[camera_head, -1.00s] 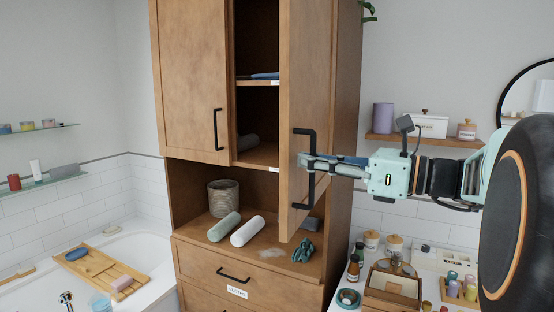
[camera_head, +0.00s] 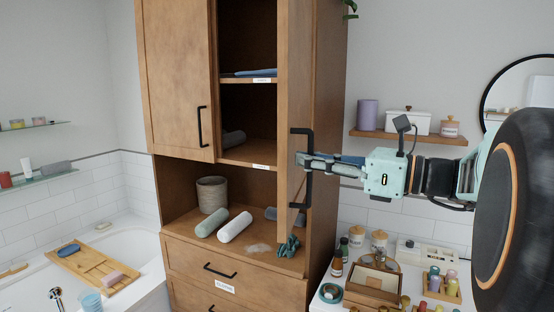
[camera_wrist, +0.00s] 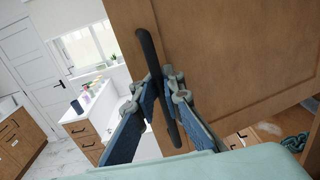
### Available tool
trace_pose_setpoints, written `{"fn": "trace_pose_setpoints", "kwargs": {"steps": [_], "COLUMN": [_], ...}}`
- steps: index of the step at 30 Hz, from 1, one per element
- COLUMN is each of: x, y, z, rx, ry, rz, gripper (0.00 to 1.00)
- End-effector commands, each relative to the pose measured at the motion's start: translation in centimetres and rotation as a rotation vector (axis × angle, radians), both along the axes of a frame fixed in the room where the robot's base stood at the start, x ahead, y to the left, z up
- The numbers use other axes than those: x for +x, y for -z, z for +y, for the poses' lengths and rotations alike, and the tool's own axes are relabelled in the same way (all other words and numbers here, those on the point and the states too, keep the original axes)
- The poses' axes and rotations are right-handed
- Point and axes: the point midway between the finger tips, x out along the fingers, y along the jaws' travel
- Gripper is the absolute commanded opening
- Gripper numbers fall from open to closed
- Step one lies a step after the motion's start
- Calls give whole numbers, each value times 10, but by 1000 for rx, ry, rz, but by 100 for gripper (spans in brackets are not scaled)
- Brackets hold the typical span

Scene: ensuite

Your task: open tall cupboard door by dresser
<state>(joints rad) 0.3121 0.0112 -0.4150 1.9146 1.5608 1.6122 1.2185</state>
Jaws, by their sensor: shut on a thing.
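The tall wooden cupboard has its right door (camera_head: 295,100) swung open towards me, showing the shelves inside. Its left door (camera_head: 178,80) is closed and has a black handle. My gripper (camera_head: 304,160) is shut on the black handle (camera_head: 307,190) of the open door. In the wrist view the gripper (camera_wrist: 165,90) has its two blue-padded fingers on either side of the handle bar (camera_wrist: 150,50), in front of the door panel (camera_wrist: 225,60).
Rolled towels (camera_head: 235,227), a round pot (camera_head: 211,194) and a teal item (camera_head: 288,246) sit in the open niche below. A counter with a wooden box (camera_head: 372,284) and jars stands at the right. A bathtub (camera_head: 140,245) is at the left.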

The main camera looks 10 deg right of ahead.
Motion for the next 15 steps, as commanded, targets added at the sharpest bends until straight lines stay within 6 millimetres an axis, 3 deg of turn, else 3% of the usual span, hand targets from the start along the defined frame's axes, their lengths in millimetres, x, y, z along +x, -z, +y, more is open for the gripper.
{"fn": "trace_pose_setpoints", "kwargs": {"steps": [12,13,15], "x": [0,0,0], "y": [1,1,1], "z": [0,0,0], "rx": [0,0,0], "ry": [-2,-2,-2], "rz": [2,2,2], "gripper": [0,9,15]}}
